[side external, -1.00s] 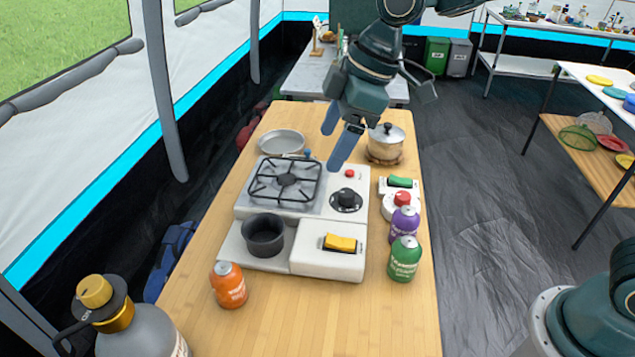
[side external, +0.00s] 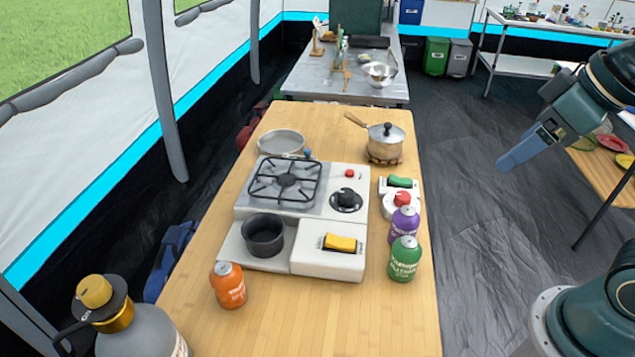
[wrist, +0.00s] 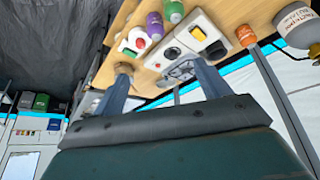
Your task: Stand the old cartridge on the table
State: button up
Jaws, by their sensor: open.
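Three gas cartridges stand upright on the wooden table (side external: 330,320): an orange one (side external: 229,286) in front of the stove's left part, a purple one (side external: 404,225) and a green one (side external: 405,259) along the stove's right side. I cannot tell which is the old one. In the wrist view the orange (wrist: 247,36), purple (wrist: 154,25) and green (wrist: 173,12) cartridges show beyond my fingers. My gripper (side external: 507,163) is open and empty, in the air to the right of the table, well apart from all of them.
The camping stove (side external: 303,210) has a black burner grate, a dark round cup (side external: 264,236) and a yellow lever (side external: 340,243). The table's front middle is clear.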

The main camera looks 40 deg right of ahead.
jog(key=shift+s+d+f+m, duration=0.3)
jog(key=shift+s+d+m, duration=0.05)
jog(key=shift+s, duration=0.35)
jog(key=shift+s+d+f+m, duration=0.3)
jog(key=shift+s+d+m, duration=0.05)
jog(key=shift+s, duration=0.35)
